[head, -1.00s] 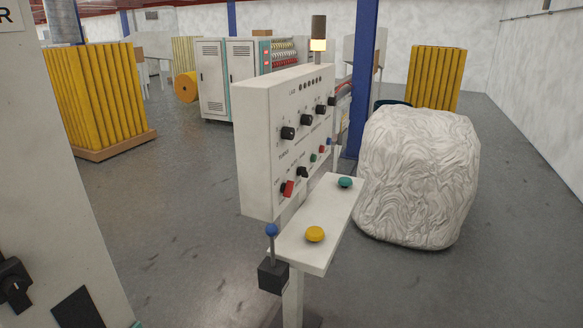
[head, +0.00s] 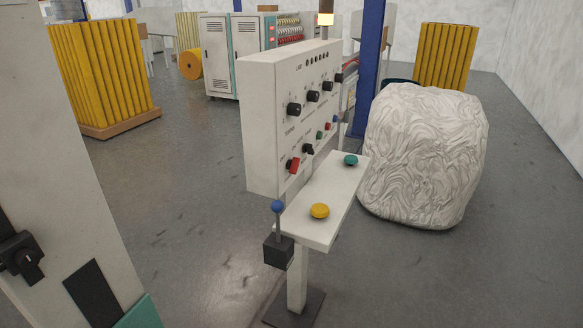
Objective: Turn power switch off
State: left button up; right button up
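A black rotary switch (head: 22,258) sits on the face of a white cabinet (head: 65,170) at the left edge of the head view. It is partly cut off by the frame, and no label on it is readable. A grey-white control panel (head: 268,115) stands in the middle with several black knobs and small red and green switches, including a red one (head: 293,165) at its lower left. Which of these is the power switch cannot be told from the markings. Neither of my grippers is in view.
A shelf below the panel carries a yellow button (head: 320,211) and a green button (head: 351,160). A blue-knobbed lever (head: 278,225) is at its near end. A large white wrapped bale (head: 425,155) stands at right. Floor between cabinet and panel is clear.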

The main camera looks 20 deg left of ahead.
aim_at(293, 165)
jog(key=i+u, duration=0.1)
jog(key=u, duration=0.35)
jog(key=i+l+u, duration=0.1)
jog(key=u, duration=0.35)
jog(key=l+u, duration=0.2)
jog(key=u, duration=0.25)
jog(key=i+l+u, duration=0.35)
jog(key=l, duration=0.65)
jog(key=l+u, duration=0.35)
jog(key=l, duration=0.6)
jog(key=l+u, duration=0.4)
jog(key=l, duration=0.65)
